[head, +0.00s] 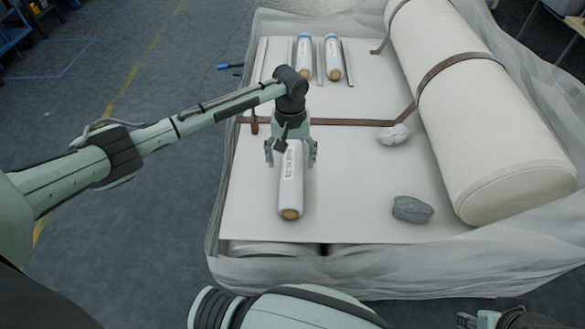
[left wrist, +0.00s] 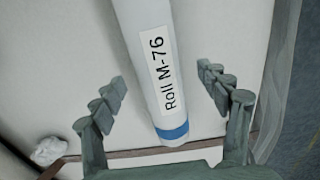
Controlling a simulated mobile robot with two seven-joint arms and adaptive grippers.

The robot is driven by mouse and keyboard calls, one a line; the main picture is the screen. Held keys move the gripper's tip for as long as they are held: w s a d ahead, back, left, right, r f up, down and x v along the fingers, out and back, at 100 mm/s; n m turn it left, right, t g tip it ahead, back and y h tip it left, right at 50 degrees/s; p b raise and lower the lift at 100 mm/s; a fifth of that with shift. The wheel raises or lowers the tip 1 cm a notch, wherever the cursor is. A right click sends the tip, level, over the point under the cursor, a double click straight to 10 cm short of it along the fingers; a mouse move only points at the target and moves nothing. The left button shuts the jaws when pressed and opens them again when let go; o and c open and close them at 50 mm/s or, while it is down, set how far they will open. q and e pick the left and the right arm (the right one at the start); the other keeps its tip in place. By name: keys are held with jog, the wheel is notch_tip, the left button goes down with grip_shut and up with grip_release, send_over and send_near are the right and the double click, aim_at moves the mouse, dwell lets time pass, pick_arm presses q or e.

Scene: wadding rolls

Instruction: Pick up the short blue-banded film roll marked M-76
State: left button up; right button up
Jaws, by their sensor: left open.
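The blue-banded roll (head: 290,183) is white and lies lengthwise on the pale board, with a brown core at its near end. In the left wrist view, the roll (left wrist: 146,40) shows the label "Roll M-76" and a blue band near one end. My left gripper (head: 291,158) is over the roll's far part, and its fingers are open on either side. In the left wrist view, my left gripper (left wrist: 162,80) shows gaps between both fingers and the roll. My right gripper (head: 492,320) shows only partly at the bottom edge; its jaws are unclear.
Two similar rolls, a left one (head: 304,56) and a right one (head: 333,60), lie at the back between thin strips. A large strapped white roll (head: 485,125) fills the right side. A white lump (head: 394,134) and grey stone (head: 412,209) lie on the board (head: 350,185).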

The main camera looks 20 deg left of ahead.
aim_at(292, 162)
pick_arm(q)
notch_tip(292, 162, down, 4)
jog(key=shift+w+d+b, duration=0.1)
jog(key=shift+b, duration=0.2)
pick_arm(e)
jog(key=w+a, duration=0.1)
jog(key=w+a+r+t, duration=0.1)
jog(key=w, duration=0.1)
jog(key=w+a+t+y, duration=0.1)
jog(key=shift+w+r, duration=0.15)
jog(key=shift+w, duration=0.25)
pick_arm(q)
jog(key=c, duration=1.7)
jog(key=shift+r, duration=0.1)
jog(key=shift+r, duration=0.1)
pick_arm(e)
jog(key=shift+s, duration=0.1)
